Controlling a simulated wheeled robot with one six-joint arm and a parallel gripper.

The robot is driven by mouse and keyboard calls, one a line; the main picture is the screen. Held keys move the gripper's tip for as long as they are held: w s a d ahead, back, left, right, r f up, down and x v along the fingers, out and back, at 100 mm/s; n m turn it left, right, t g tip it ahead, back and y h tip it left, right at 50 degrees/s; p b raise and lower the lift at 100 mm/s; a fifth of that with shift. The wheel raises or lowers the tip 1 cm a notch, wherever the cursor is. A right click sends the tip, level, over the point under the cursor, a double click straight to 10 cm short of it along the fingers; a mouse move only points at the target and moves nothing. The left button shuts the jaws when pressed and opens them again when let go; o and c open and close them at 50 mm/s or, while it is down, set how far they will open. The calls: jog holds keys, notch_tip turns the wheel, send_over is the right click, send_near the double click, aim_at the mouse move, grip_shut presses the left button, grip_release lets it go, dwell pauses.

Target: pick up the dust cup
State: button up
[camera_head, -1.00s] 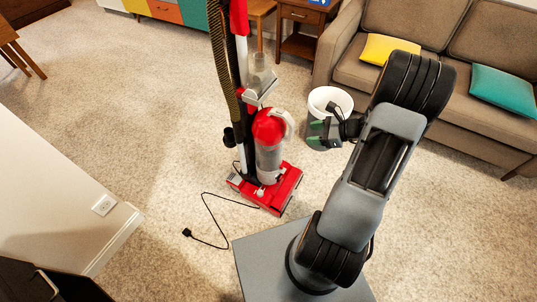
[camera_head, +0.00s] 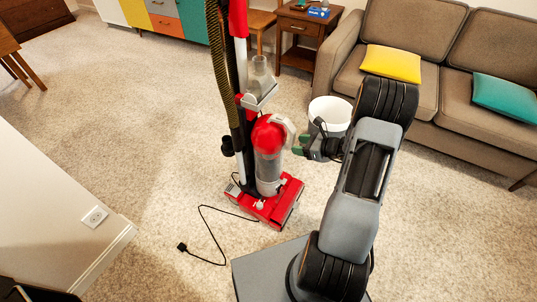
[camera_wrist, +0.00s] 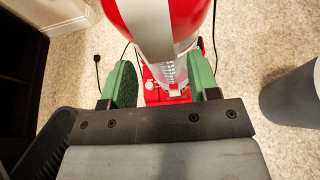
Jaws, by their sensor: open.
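The dust cup (camera_head: 268,165) is a clear canister under a red dome with a grey handle, mounted on the upright red vacuum cleaner (camera_head: 270,205). My gripper (camera_head: 298,146) is just right of the cup's handle in the head view, and I cannot tell there whether they touch. In the wrist view the red and grey top of the dust cup (camera_wrist: 165,25) is ahead, between and beyond the open green fingers (camera_wrist: 160,85). Nothing is held. The cup's lower part is partly hidden in the wrist view.
A white bin (camera_head: 331,113) stands behind my gripper. The sofa (camera_head: 425,80) is at the right and a wooden side table (camera_head: 299,38) at the back. The vacuum's black cord (camera_head: 215,235) lies on the carpet. Open carpet lies left of the vacuum.

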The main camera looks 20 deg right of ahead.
aim_at(291, 144)
jog(key=shift+b+x, duration=0.6)
jog(key=shift+x, duration=1.55)
jog(key=shift+c, duration=0.4)
grip_shut()
